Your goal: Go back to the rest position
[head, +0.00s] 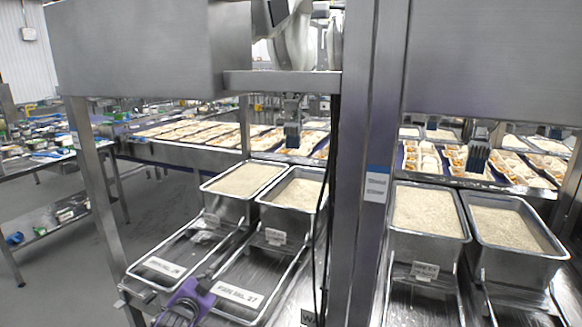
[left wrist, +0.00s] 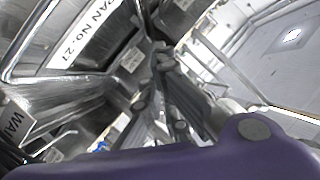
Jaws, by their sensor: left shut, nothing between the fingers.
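My left gripper (head: 183,308) shows at the bottom edge of the head view, a purple body with dark grey fingers, partly cut off by the frame. It is in front of the empty metal rack labelled PAN NO. 27 (head: 282,272). In the left wrist view its dark grey fingers (left wrist: 165,75) are shut with nothing between them, and the purple body fills the bottom. The same label (left wrist: 98,35) shows upper left there. My right gripper is not in view.
Metal pans of rice stand behind the racks: two on the left (head: 268,204) and two on the right (head: 470,240). A steel post (head: 362,150) with a hanging black cable stands between the pairs. Trays of food line a conveyor behind. The grey floor at left is open.

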